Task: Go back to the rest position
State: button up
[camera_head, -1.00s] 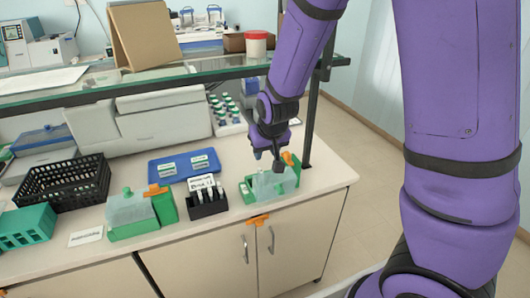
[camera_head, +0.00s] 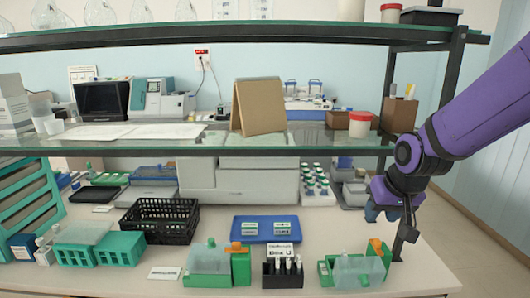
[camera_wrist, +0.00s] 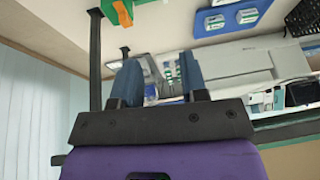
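My purple arm enters the head view from the right. My gripper (camera_head: 385,208) hangs above the right end of the bench, beside the black shelf post and above the right green staining station (camera_head: 356,270). In the wrist view, the two blue fingers of my gripper (camera_wrist: 161,78) stand apart with nothing between them. The right station, with its translucent body and orange part, is below my gripper and apart from it.
A shelf post (camera_head: 403,238) and glass shelf (camera_head: 240,152) stand close to my gripper. A left staining station (camera_head: 208,265), a black slide holder (camera_head: 282,274), a blue tray (camera_head: 266,229) and a black basket (camera_head: 160,220) are on the bench (camera_head: 420,270). The space right of the bench looks free.

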jog(key=s+d+r, duration=0.2)
jog(key=s+r, duration=0.4)
jog(key=s, duration=0.4)
jog(key=s+d+r, duration=0.2)
jog(key=s+r, duration=0.5)
jog(key=s, duration=0.2)
jog(key=shift+s+d+t+h, duration=0.2)
jog(key=shift+s+t+h, duration=0.1)
jog(key=shift+s+h, duration=0.1)
jog(key=shift+r, duration=0.1)
